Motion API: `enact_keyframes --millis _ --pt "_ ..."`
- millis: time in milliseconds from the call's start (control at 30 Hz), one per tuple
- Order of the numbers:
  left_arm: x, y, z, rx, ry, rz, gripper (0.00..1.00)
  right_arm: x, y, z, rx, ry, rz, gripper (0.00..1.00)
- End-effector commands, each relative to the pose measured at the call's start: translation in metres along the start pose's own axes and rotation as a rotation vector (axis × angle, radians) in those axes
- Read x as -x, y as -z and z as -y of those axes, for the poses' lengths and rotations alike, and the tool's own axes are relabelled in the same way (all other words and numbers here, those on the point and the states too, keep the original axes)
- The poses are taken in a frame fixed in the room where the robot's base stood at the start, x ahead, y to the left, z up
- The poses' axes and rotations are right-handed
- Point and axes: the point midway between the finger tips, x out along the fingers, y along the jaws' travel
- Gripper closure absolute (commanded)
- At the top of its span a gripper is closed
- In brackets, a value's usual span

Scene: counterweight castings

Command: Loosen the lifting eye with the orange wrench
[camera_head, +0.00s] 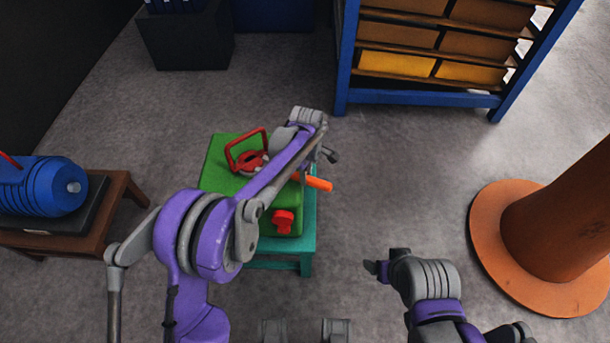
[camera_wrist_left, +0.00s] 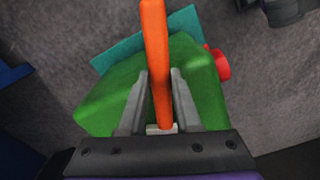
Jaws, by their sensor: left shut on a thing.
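The orange wrench (camera_head: 319,183) sticks out to the right of my left gripper (camera_head: 312,168), beyond the right edge of the green casting. In the left wrist view the wrench (camera_wrist_left: 155,45) runs between the two fingers of my left gripper (camera_wrist_left: 159,80), which is shut on it. The red lifting eye (camera_head: 234,158), a loop on a round red base, stands on top of the green casting (camera_head: 222,179). My left arm hides part of the casting and the wrench's other end, so I cannot tell whether they touch. My right gripper (camera_head: 376,268) is low, right of the stand; its opening is unclear.
The casting rests on a teal stand (camera_head: 307,225). A red knob-like part (camera_head: 283,221) sits at its near side. A blue machine (camera_head: 42,187) lies on a brown table at left. A blue rack (camera_head: 420,97) stands behind, an orange column (camera_head: 562,225) at right. Floor between is clear.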

Motion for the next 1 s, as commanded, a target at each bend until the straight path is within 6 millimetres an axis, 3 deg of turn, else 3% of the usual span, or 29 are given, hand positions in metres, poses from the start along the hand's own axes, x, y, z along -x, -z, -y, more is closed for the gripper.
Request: enact_keyframes --millis 267,1000 --pt "0.0 -0.001 0.0 -0.001 -0.001 -0.002 1.0 0.0 0.0 0.0 0.0 0.0 0.0 0.18" --pt "0.0 -0.046 0.0 -0.002 0.0 0.0 1.0 -0.001 -0.001 0.0 0.0 0.0 0.0 0.18"
